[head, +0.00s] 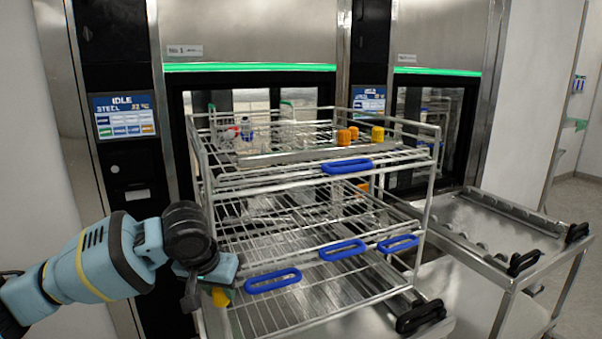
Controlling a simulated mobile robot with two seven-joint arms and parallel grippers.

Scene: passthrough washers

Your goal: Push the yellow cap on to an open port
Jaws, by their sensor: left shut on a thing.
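My left gripper (212,286) is low at the front left of the wire rack cart (432,190). It is shut on a yellow cap (220,298), which shows just below the fingers and is partly hidden by them. Another yellow cap (377,134) stands on the top level at the right. Two orange caps (343,137) stand left of it, and an orange piece (362,187) shows on the level below. I cannot make out an open port at this size. My right gripper is not in view.
Blue handles (347,166) line the fronts of the shelves. Glassware and small bottles (246,130) stand on the top level. Two washers with green light bars (250,67) are behind. An empty steel trolley (480,230) stands at the right. Bare wall is at the left.

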